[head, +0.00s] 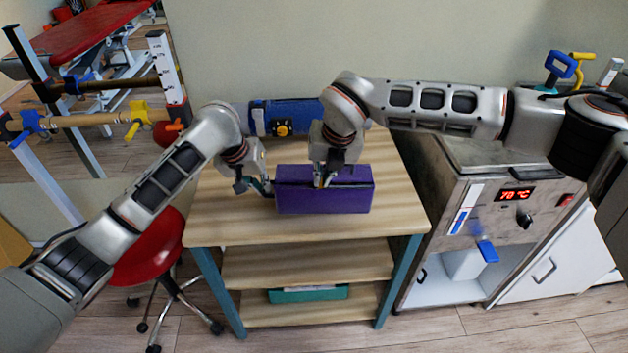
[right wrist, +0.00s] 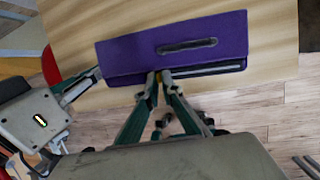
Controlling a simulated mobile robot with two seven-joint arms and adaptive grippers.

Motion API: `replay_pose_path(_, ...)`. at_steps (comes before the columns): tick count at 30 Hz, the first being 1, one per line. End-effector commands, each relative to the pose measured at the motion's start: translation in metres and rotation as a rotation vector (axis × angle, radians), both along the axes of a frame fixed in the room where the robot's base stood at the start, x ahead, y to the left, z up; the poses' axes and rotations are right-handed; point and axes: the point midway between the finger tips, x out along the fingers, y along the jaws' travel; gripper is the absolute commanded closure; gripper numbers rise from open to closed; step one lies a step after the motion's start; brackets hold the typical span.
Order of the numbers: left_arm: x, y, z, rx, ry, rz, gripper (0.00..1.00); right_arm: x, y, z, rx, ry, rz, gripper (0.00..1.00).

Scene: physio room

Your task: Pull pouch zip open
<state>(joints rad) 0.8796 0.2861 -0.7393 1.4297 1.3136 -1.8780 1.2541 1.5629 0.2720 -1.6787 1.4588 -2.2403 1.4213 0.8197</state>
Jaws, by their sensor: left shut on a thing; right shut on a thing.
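The purple pouch (head: 340,198) lies on the top of the wooden trolley. In the right wrist view the pouch (right wrist: 130,52) has a dark strip on its face and a zip line along its near edge. My right gripper (head: 322,180) is shut at the middle of that line, on a small yellowish zip pull (right wrist: 158,80) mostly hidden by the fingers. Right of the fingers the line shows a dark gap with a light strip; left of them it looks closed. My left gripper (head: 268,188) is shut on the pouch's left end; it also shows in the right wrist view (right wrist: 97,75).
A blue roll (head: 290,115) lies behind the pouch on the trolley top (head: 228,218). A heater cabinet (head: 470,200) with a red display stands to the right. A red stool (head: 150,250) stands to the left. The front of the trolley top is clear.

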Motion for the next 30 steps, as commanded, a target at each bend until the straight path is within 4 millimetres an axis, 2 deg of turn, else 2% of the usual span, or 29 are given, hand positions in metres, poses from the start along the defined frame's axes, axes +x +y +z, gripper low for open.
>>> replay_pose_path(30, 0.000, 0.001, 0.000, 0.003, 0.000, -0.001, 1.00, 0.001, -0.038, 0.000, -0.001, -0.001, -0.001, 1.00)
